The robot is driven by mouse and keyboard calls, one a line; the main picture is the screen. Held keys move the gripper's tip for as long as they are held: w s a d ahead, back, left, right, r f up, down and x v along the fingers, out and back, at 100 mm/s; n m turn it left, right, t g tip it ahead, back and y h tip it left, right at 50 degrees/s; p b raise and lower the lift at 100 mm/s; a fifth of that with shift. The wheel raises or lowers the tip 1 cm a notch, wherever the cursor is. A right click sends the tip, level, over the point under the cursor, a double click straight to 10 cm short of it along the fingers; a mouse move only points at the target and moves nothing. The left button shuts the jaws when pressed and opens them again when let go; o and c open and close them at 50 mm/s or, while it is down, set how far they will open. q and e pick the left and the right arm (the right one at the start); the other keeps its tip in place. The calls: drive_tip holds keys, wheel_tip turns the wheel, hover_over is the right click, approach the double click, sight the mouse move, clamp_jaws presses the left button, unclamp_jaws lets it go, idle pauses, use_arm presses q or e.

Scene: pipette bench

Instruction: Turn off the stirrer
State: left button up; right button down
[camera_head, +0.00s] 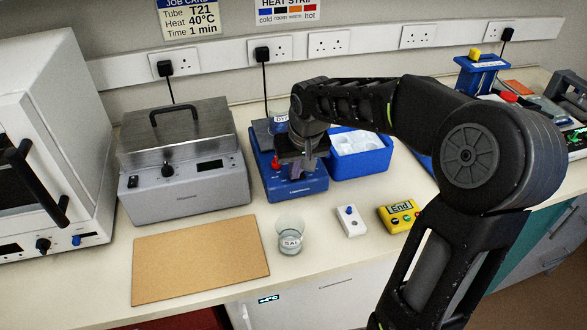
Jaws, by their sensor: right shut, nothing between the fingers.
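The stirrer (308,190) is a blue bench unit with a dark top plate, standing against the back of the bench. A labelled beaker (279,122) stands on its top, partly hidden by my right arm. A red knob (275,162) shows at the left of its sloping front panel. My right gripper (300,170) points down over the front panel, just right of the red knob. It is shut and empty. It hides part of the panel, and I cannot tell whether it touches it. My left gripper is not in view.
A grey water bath (190,187) stands left of the stirrer and a blue ice tray (362,160) right. In front are a brown mat (200,258), a beaker marked SAL (290,240), a small white switch box (351,222) and a yellow End timer (399,216).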

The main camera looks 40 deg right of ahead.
drive_tip(key=shift+s+d+f, duration=0.4)
drive_tip(key=shift+s+d, duration=0.05)
drive_tip(key=shift+d, duration=0.1)
drive_tip(key=shift+d+r+p, duration=0.1)
drive_tip(key=shift+r+p, duration=0.25)
drive_tip(key=shift+r, duration=0.05)
drive_tip(key=r+p, duration=0.2)
drive_tip(key=r, duration=0.1)
drive_tip(key=r+p, duration=0.1)
drive_tip(key=shift+w+r, duration=0.2)
drive_tip(key=shift+w, duration=0.05)
drive_tip(key=shift+s+a+r+b, duration=0.25)
drive_tip(key=shift+a+r+b, duration=0.2)
drive_tip(key=shift+r+b, duration=0.1)
drive_tip(key=b+v, duration=0.1)
drive_tip(key=v, duration=0.7)
drive_tip(key=shift+w+a+r, duration=0.15)
drive_tip(key=shift+a+r, duration=0.1)
drive_tip(key=shift+a, duration=0.1)
